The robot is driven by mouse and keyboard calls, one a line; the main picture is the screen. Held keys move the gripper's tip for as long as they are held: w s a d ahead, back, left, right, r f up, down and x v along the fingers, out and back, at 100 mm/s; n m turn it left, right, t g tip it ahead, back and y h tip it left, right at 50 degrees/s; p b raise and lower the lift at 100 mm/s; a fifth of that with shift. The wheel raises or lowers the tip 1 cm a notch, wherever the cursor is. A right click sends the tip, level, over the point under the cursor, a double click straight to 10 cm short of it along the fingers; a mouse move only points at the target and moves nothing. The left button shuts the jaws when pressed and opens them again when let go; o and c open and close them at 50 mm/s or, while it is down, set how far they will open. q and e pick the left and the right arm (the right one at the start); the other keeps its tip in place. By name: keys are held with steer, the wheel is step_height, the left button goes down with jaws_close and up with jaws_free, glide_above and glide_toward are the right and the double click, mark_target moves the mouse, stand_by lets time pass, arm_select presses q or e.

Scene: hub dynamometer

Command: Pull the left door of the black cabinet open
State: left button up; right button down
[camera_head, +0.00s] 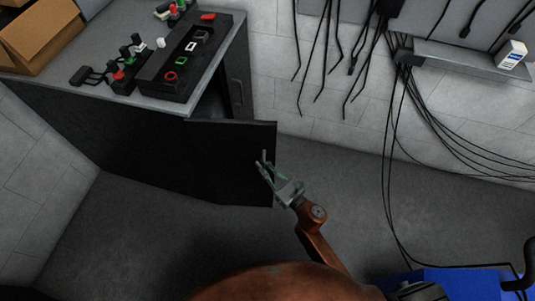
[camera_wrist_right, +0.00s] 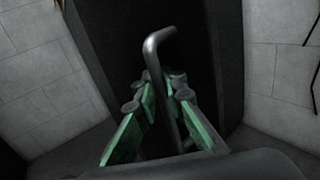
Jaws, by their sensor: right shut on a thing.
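The black cabinet (camera_head: 110,140) stands at the upper left in the head view, under a grey top. Its left door (camera_head: 225,155) stands swung out from the cabinet front, with a dark gap behind its upper edge. My right gripper (camera_head: 265,167) is at the door's outer face, near its free edge. In the right wrist view, the bent grey handle bar (camera_wrist_right: 160,42) runs between the green-padded fingers of the right gripper (camera_wrist_right: 166,92), which is shut on it. The dark door (camera_wrist_right: 130,22) lies behind it. My left gripper is not in view.
A second handle (camera_head: 238,92) shows on the cabinet's closed right part. Control boxes (camera_head: 190,58) and a cardboard box (camera_head: 40,35) sit on top. Cables (camera_head: 395,130) hang along the right wall. A blue object (camera_head: 460,283) is at bottom right. The grey floor (camera_head: 150,225) before the door is clear.

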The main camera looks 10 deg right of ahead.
steer(key=shift+s+a+f, duration=0.1)
steer(key=shift+s+a, duration=0.1)
steer(key=shift+s, duration=0.25)
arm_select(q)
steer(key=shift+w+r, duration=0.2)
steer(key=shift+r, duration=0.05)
arm_select(e)
steer(key=c, duration=2.3)
jaws_free()
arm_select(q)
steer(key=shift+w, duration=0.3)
arm_select(e)
steer(key=v, duration=1.2)
steer(key=shift+d, duration=0.15)
